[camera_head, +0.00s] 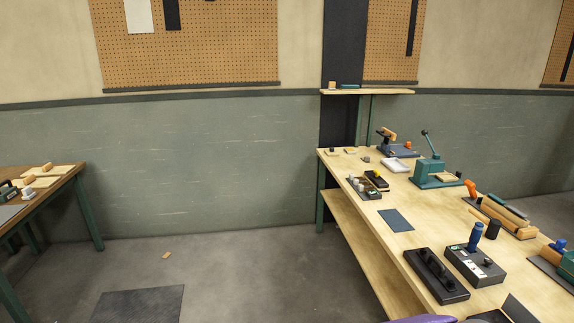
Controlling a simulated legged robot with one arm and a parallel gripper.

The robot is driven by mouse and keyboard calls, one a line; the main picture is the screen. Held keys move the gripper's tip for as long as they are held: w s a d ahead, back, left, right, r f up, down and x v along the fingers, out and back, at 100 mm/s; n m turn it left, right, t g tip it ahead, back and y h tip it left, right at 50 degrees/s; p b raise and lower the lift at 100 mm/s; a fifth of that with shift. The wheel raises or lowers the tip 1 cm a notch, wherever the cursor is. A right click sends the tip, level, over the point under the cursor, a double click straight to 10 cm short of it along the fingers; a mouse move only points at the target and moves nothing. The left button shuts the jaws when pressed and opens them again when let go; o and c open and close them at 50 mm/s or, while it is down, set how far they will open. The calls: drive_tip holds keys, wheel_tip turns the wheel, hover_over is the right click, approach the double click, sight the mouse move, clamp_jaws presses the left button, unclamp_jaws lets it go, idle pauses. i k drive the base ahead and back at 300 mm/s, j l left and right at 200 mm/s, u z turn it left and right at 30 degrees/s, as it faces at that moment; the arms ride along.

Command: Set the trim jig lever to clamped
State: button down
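Several lever devices stand on the long wooden bench (345,206) at the right, and I cannot tell for certain which is the trim jig. A dark box (462,262) with white labels has an upright blue-handled lever (475,236). Behind it, a teal press (431,173) has a black-knobbed lever (427,141) tilted up and left. A wooden-bodied device (503,217) has an orange handle (470,188). At the far end, a blue-grey base (405,152) carries a wooden-handled part. The label wording is too small to read.
A black block with a handle (436,276) and a dark blue mat (395,220) lie near the bench's left edge. Another table (60,183) stands at the far left. The grey floor between is mostly open, with a dark mat (140,306) and a small wooden piece (166,255).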

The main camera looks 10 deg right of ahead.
sight(471, 185)
drive_tip(key=i+z, duration=0.15)
drive_tip(key=i, duration=0.4)
drive_tip(key=i+j+z, duration=0.2)
drive_tip(key=i, duration=0.35)
drive_tip(key=i+j+z, duration=0.15)
drive_tip(key=i, duration=0.4)
drive_tip(key=i+z, duration=0.3)
drive_tip(key=z, duration=0.15)
drive_tip(key=i+j+z, duration=0.15)
drive_tip(key=i+z, duration=0.15)
drive_tip(key=z, duration=0.2)
drive_tip(key=i+j+z, duration=0.25)
drive_tip(key=z, duration=0.2)
drive_tip(key=i+j+z, duration=0.25)
drive_tip(key=j+z, duration=0.25)
drive_tip(key=l, duration=0.15)
